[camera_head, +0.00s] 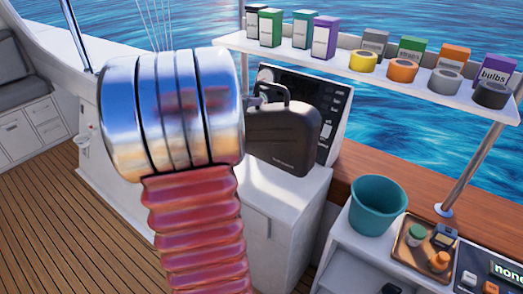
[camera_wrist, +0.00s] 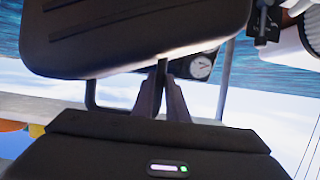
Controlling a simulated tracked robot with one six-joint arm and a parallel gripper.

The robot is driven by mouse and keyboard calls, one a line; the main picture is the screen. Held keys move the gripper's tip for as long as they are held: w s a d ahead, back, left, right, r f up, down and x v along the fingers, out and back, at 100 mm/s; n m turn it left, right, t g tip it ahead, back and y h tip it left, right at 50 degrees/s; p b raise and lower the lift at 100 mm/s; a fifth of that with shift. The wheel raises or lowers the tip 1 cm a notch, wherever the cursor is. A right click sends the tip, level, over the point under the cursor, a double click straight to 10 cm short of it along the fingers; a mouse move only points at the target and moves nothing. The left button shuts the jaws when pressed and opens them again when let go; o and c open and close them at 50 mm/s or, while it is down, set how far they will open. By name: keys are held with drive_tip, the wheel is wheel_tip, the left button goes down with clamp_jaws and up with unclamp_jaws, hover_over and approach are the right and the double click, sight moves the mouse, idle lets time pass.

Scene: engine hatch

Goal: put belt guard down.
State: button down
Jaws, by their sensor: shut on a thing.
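The belt guard appears to be the dark grey, case-like piece with a loop handle (camera_head: 283,138), in the middle of the head view. It hangs over or rests on the white cabinet top (camera_head: 285,187); I cannot tell whether it touches. In the wrist view its dark body (camera_wrist: 135,35) fills the upper part, with the black handle loop below it. My gripper (camera_wrist: 162,75) is shut on that handle. In the head view my gripper is mostly hidden behind my own arm.
A dark instrument panel (camera_head: 335,115) stands just behind the guard. A shelf (camera_head: 340,72) with several boxes and tape rolls runs above. A teal bucket (camera_head: 377,205) and a brown tray (camera_head: 412,258) with small items stand on the right. The wooden deck (camera_head: 65,220) is clear at left.

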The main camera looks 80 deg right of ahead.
sight(252, 125)
drive_tip(key=shift+f, duration=2.6)
drive_tip(key=shift+f, duration=1.85)
drive_tip(key=c, duration=1.7)
unclamp_jaws()
drive_tip(key=shift+f, duration=0.15)
drive_tip(key=shift+c, duration=0.2)
drive_tip(key=v, duration=1.2)
